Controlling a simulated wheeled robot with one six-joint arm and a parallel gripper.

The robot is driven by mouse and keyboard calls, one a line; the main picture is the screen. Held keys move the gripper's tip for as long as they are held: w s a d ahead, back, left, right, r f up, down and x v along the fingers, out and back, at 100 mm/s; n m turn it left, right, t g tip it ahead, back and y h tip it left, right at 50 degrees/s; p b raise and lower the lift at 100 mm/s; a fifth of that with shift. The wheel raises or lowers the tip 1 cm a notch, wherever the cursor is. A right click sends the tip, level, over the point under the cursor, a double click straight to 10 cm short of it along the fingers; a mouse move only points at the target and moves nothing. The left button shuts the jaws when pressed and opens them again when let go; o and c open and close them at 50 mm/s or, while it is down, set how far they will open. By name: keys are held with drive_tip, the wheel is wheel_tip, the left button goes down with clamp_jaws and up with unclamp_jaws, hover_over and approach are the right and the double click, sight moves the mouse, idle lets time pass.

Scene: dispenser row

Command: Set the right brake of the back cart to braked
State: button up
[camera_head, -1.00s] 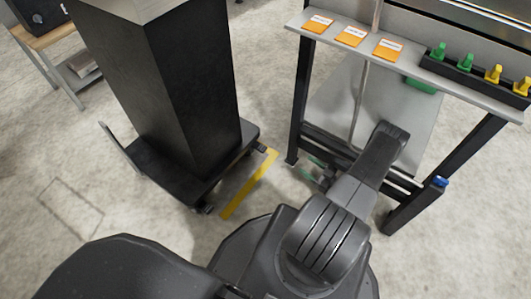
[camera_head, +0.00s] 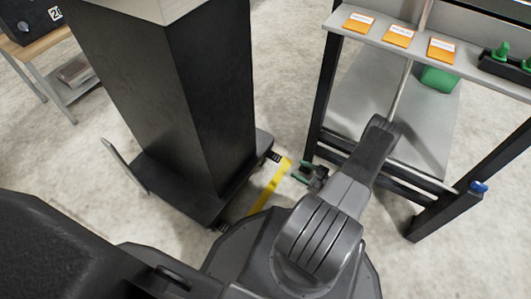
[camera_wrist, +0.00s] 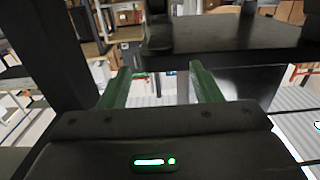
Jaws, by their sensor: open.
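A tall black cart (camera_head: 221,85) stands upright on a low black base (camera_head: 165,188) left of centre in the head view. A small dark caster or brake part (camera_head: 275,156) sticks out at the base's right corner, and another (camera_head: 222,227) at its near corner. Whether either brake is set cannot be told. My gripper (camera_head: 299,174) is low, just right of the base and apart from it. In the wrist view its green fingers are open (camera_wrist: 160,70), with no thing clearly held. A dark slab (camera_wrist: 235,35) and a dark upright part lie just beyond them; I cannot identify these surely.
A yellow floor strip (camera_head: 268,189) runs beside the base. A metal-framed stand (camera_head: 328,85) with orange-and-white cards (camera_head: 399,36) is close on the right of my arm. A wooden table (camera_head: 35,45) is at upper left. Bare floor shows behind the cart.

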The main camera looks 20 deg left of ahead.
sight(273, 155)
drive_tip(key=a+b, duration=0.1)
drive_tip(key=a, duration=0.3)
drive_tip(key=w+a+b, duration=0.1)
drive_tip(key=a, duration=0.4)
drive_tip(key=w+a+b, duration=0.1)
drive_tip(key=a, duration=0.3)
drive_tip(key=shift+a, duration=0.3)
